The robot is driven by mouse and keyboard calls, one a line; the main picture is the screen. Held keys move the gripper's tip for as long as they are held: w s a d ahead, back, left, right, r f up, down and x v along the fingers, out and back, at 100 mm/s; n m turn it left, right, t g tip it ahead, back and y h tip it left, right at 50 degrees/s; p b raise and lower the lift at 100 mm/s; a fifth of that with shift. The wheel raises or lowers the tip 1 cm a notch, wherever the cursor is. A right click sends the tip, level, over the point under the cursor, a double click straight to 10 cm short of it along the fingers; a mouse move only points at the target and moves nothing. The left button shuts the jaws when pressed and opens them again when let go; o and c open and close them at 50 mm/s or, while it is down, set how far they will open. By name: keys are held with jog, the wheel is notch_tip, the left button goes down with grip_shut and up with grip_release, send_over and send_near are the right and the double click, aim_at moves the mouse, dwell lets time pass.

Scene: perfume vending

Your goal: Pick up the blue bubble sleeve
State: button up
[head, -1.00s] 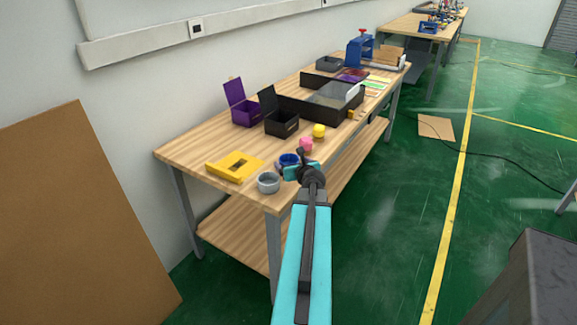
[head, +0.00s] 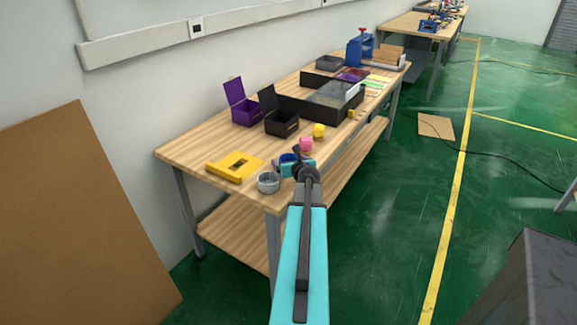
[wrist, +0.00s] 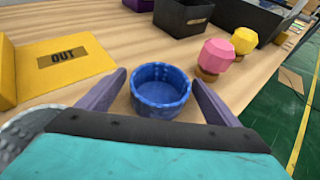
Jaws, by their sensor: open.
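The blue bubble sleeve (wrist: 160,101) is a round, open-topped blue cup with a bumpy wall. It stands upright on the wooden table (wrist: 60,36). In the wrist view, my gripper (wrist: 162,88) is open, with one finger on each side of the sleeve and nothing held. I cannot tell whether the fingers touch it. In the head view, the sleeve (head: 288,158) shows near the table's front corner, partly hidden by my gripper (head: 287,165).
A grey round container (head: 268,182) stands close to the left of the sleeve. A yellow OUT tray (wrist: 75,62) lies farther left. Pink (wrist: 216,54) and yellow (wrist: 244,40) faceted pieces stand to the right. Black (head: 281,122) and purple (head: 245,112) open boxes stand behind.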

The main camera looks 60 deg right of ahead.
jog(key=c, duration=1.1)
jog(key=shift+r, duration=0.1)
jog(key=shift+r, duration=0.45)
notch_tip(320, 180, up, 3)
jog(key=shift+f, duration=0.15)
jog(key=s+r+b, duration=0.1)
jog(key=s+b, duration=0.1)
jog(key=s, duration=1.4)
jog(key=shift+a+b, duration=0.3)
jog(key=shift+a, duration=0.15)
jog(key=shift+r, duration=0.1)
